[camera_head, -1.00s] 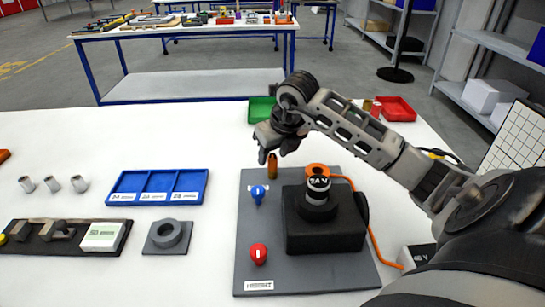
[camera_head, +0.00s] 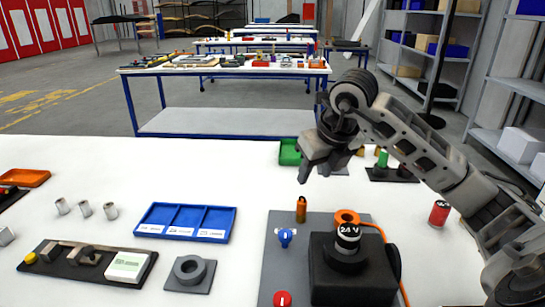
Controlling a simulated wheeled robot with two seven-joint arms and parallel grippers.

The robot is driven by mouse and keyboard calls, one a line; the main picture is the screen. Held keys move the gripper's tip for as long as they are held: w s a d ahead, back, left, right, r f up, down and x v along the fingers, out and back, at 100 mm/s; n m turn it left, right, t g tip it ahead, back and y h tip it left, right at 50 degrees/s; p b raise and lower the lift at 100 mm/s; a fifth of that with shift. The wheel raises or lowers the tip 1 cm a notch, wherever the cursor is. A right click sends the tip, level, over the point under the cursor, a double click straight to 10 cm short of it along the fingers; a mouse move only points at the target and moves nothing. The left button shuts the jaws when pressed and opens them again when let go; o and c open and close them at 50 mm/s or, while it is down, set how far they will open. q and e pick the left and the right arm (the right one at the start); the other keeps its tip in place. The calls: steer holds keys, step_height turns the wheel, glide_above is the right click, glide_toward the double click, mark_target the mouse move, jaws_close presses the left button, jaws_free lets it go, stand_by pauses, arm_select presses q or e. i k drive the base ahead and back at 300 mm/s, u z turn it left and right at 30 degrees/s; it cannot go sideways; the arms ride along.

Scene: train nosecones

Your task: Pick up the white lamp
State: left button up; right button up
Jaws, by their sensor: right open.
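No clearly white lamp can be made out in the head view. A black cylinder with a white "24 V" band (camera_head: 348,235) stands upright on a black box (camera_head: 345,275) on the grey board. A small orange-brown cylinder (camera_head: 301,210) stands at the board's back edge. My right gripper (camera_head: 314,174) points down above the table behind that cylinder, apart from it, open with nothing seen between its fingers. It partly hides the green tray (camera_head: 289,153) and the area behind. My left gripper is out of view.
A blue compartment tray (camera_head: 186,206), a grey ring block (camera_head: 189,273) and several metal cylinders (camera_head: 85,209) lie left. A dark holder with a green piece (camera_head: 384,158) and a red can (camera_head: 439,213) are right. White table is clear at back left.

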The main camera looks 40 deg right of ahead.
mark_target(347, 243)
steer(key=k, duration=1)
